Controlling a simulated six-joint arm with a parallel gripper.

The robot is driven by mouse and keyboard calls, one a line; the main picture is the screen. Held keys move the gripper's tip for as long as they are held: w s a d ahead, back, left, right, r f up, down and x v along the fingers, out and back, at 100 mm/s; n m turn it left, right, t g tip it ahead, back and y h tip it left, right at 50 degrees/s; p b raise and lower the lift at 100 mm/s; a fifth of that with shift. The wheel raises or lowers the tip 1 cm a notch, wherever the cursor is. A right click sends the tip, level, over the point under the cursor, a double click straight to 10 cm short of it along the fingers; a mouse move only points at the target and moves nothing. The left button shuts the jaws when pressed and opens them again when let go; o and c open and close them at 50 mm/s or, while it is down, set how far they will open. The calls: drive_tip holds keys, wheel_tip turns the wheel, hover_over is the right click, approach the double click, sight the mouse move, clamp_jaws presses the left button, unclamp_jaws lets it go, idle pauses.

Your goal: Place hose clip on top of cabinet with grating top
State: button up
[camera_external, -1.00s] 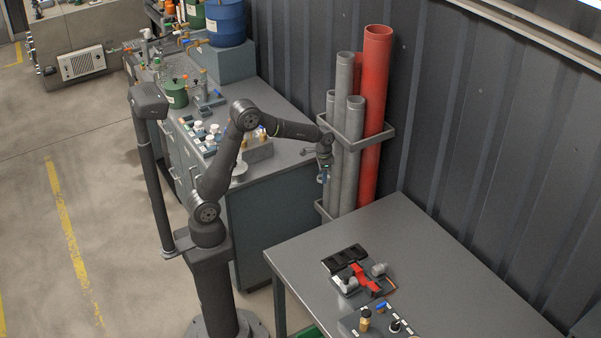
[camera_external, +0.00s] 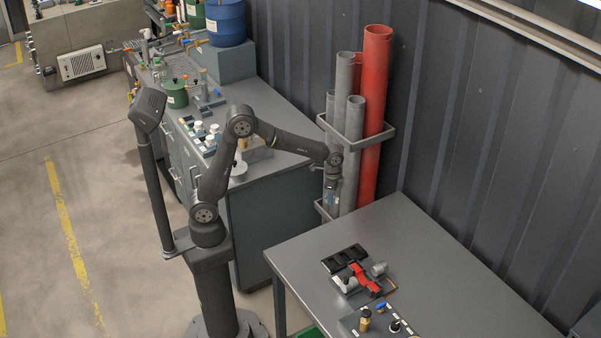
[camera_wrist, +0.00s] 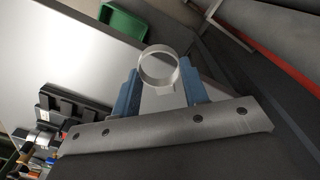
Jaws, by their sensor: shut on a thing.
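The hose clip shows as a pale metal ring (camera_wrist: 145,66) between the two blue fingers of my gripper (camera_wrist: 160,88) in the wrist view. The fingers are shut on it. In the external view my gripper (camera_external: 331,197) hangs in front of the grey pipes, between the cabinet row and the near table; the clip is too small to make out there. A long grey cabinet row (camera_external: 268,205) stands behind my arm.
Grey pipes (camera_external: 351,150) and a red pipe (camera_external: 375,110) stand in a wall rack close to my gripper. The near table (camera_external: 400,235) holds a black tray (camera_external: 345,258), a red part (camera_external: 363,279) and small fittings. Its back right is clear. A green bin (camera_wrist: 122,24) shows in the wrist view.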

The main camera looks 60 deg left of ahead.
drive_tip(key=s+d+r+m, duration=0.3)
drive_tip(key=s+d+m, duration=0.5)
drive_tip(key=s+d, duration=0.9)
drive_tip(key=shift+s+d, duration=0.25)
drive_tip(key=shift+s, duration=0.3)
hover_over(333, 240)
wheel_tip(333, 240, down, 7)
drive_tip(key=shift+w+f, duration=0.1)
drive_tip(key=shift+f, duration=1.75)
